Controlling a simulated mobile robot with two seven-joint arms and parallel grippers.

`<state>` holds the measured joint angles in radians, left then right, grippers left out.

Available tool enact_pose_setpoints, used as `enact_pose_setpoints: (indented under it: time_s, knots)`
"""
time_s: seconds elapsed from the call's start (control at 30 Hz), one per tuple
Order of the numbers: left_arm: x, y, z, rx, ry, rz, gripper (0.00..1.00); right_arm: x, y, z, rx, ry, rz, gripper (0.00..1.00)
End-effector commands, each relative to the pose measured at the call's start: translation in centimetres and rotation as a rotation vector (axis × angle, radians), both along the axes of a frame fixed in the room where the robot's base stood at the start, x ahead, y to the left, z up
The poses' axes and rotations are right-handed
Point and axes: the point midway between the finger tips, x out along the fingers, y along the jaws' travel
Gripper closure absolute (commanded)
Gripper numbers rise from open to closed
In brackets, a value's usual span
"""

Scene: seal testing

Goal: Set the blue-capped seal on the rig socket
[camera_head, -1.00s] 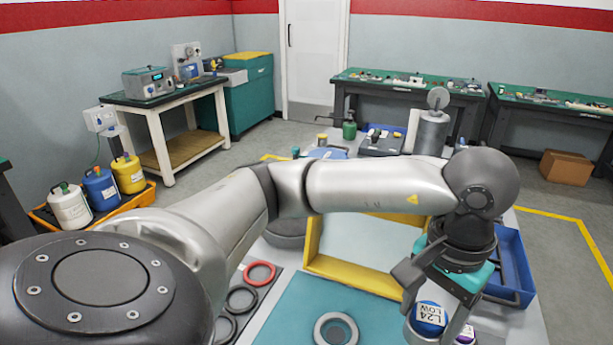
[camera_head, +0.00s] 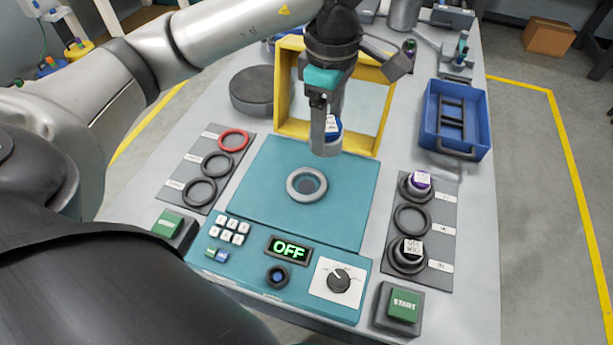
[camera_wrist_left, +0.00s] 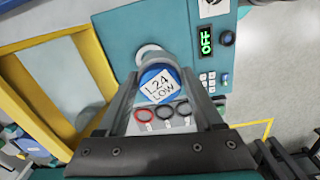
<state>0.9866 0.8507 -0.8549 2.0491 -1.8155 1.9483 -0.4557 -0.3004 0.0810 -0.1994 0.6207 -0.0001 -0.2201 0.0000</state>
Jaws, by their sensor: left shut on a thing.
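The blue-capped seal (camera_head: 333,127) is in my left gripper (camera_head: 325,140), which is shut on it. It hangs above the teal rig plate, behind and right of the rig socket, in front of the yellow frame. In the left wrist view the seal's blue cap (camera_wrist_left: 160,84) shows a white label reading "L24 LOW" between the two fingers. In the left wrist view the seal hides most of the socket. My right gripper is not in view.
A right rack (camera_head: 440,225) holds a purple-capped seal (camera_head: 420,181) and a black-and-white-capped one (camera_head: 411,249), with an empty ring between. A left rack (camera_head: 225,170) has red and black rings. A blue tray (camera_head: 456,150) stands right. The panel display (camera_head: 288,249) reads OFF.

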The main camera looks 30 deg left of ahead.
Motion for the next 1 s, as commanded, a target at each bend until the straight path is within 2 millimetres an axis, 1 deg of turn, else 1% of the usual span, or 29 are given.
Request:
enact_pose_setpoints:
  time_s: [0.03, 0.1, 0.8, 0.9, 1.0]
  knots:
    - [0.2, 0.3, 0.2, -0.002, -0.002, 0.102, 1.0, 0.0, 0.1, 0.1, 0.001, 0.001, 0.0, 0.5]
    - [0.4, 0.6, 0.3, -0.003, -0.001, 0.253, 1.0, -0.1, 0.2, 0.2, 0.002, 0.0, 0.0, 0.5]
    - [2.2, 4.2, 1.0, -0.016, 0.006, 1.765, 1.0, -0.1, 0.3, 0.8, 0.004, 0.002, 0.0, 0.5]
    - [2.4, 4.6, 1.1, -0.016, 0.006, 1.954, 1.0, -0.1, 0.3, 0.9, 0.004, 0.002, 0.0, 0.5]
    - [2.5, 5.0, 1.2, -0.016, 0.007, 2.105, 1.0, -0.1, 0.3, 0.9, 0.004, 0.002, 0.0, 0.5]
